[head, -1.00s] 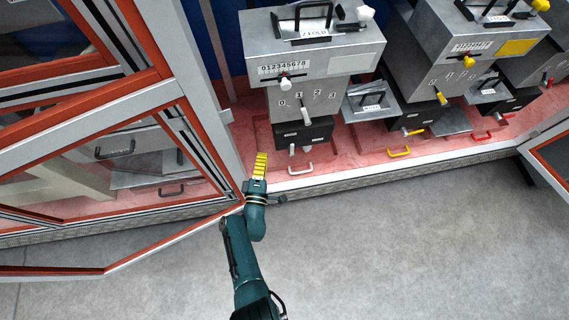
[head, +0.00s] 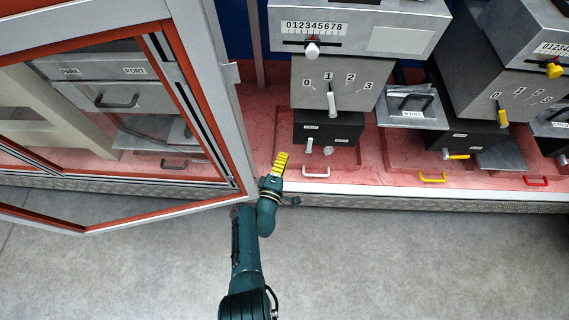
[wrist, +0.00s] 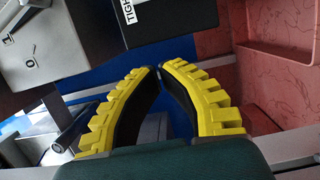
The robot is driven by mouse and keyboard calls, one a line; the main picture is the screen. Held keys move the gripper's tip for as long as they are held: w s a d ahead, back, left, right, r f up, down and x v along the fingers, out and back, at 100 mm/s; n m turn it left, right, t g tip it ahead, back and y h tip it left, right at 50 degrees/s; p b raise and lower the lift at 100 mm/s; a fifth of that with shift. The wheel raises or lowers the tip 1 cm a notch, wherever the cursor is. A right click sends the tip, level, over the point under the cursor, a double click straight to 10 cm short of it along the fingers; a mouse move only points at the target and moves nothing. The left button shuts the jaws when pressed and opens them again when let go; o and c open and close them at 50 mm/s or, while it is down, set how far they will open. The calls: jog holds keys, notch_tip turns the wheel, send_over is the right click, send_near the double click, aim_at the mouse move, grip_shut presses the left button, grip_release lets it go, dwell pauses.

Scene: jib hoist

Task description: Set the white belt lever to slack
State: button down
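The white-marked station's black box (head: 342,129) carries two labels, too small to read in the head view. Two small pale levers hang below it, a left one (head: 309,146) and a right one (head: 328,150); I cannot tell which is the belt lever. In the wrist view the black box (wrist: 175,22) shows a label (wrist: 135,8) starting "TIGH". A grey metal bar (wrist: 72,132) shows at lower left there, partly behind a finger. My gripper (head: 283,157) is left of and below the black box, apart from the levers. Its yellow fingers (wrist: 160,69) meet at the tips, empty.
A red-framed glazed door (head: 205,110) stands open close left of my gripper. A white handle (head: 316,172) is at the red floor's front edge. Above are a dial pointer (head: 332,98) and a white slider knob (head: 312,50). Yellow-marked controls (head: 456,156) stand to the right.

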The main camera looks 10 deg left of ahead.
aim_at(309, 142)
jog(key=w+d+b, duration=0.2)
jog(key=w, duration=0.1)
jog(key=w+d+b, duration=0.2)
jog(key=w+d, duration=0.1)
jog(key=shift+d, duration=0.1)
jog(key=shift+w, duration=0.1)
jog(key=shift+r, duration=0.1)
jog(key=shift+d+m+p, duration=0.2)
jog(key=shift+m+p, duration=0.15)
jog(key=shift+m, duration=0.25)
jog(key=shift+d+r+m+g+p, duration=0.1)
jog(key=shift+m+g+p, duration=0.2)
jog(key=shift+m, duration=0.3)
